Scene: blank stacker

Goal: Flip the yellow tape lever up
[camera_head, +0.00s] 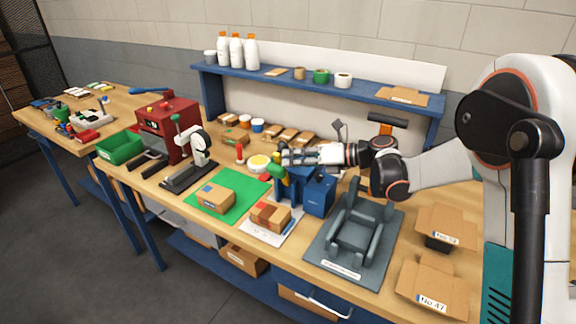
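A blue machine (319,196) stands on the bench right of the green mat. A yellow upright piece (280,174) shows at its left end, and it looks like the tape lever. A green part lies against it, and its exact tilt is too small to tell. My gripper (284,157) reaches in from the right, roughly level, with its tips just above and beside the yellow piece. I cannot tell whether they touch it. The finger gap is not clear from this side. The gripper and wrist hide part of the machine's top and back.
A green mat (215,212) with a box (214,197) lies left of the machine. Another box (271,216) sits in front. A dark grey fixture (359,231) and open cartons (433,288) are to the right. A red press (166,124) stands left. A blue shelf (300,82) runs behind.

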